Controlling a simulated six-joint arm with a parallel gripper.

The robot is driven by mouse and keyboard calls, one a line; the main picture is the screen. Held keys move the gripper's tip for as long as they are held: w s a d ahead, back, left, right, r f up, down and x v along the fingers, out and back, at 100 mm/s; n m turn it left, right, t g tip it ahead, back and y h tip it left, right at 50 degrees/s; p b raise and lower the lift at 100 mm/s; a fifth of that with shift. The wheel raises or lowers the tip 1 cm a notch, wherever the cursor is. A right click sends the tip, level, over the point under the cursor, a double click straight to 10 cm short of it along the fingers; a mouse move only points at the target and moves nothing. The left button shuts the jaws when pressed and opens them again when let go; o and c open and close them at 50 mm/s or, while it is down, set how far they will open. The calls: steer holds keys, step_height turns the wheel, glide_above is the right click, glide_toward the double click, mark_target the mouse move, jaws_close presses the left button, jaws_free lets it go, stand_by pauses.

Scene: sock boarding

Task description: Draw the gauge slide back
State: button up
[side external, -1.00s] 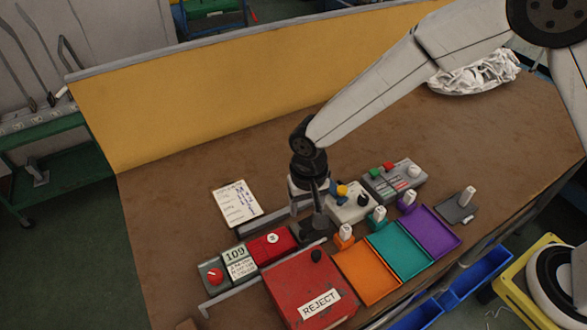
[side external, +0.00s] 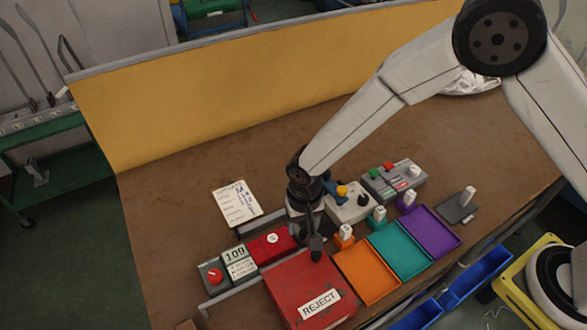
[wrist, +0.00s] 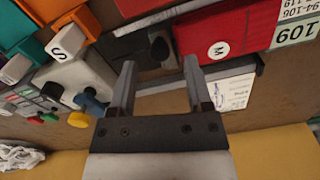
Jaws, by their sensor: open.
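A dark slide with an upright black knob (wrist: 159,47) lies beside the pale metal rail (wrist: 175,13) in the wrist view. I take this to be the gauge slide. My gripper (wrist: 159,65) is open, and the knob shows between and just beyond its fingertips. I cannot tell whether the fingers touch it. In the side view my gripper (side external: 316,247) points down between the red M block (side external: 270,247) and the REJECT box (side external: 305,285). There it hides the knob and most of the slide. The M block also shows in the wrist view (wrist: 250,30).
The 109 gauge unit (side external: 235,254) stands left of the M block. Orange (side external: 370,275), teal (side external: 402,250) and purple (side external: 433,230) trays lie to the right. A grey control box (side external: 345,210) stands close behind. A written card (side external: 235,200) lies at the back left.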

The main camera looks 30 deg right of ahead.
steer(key=shift+f, duration=1)
jaws_close()
stand_by(0.9)
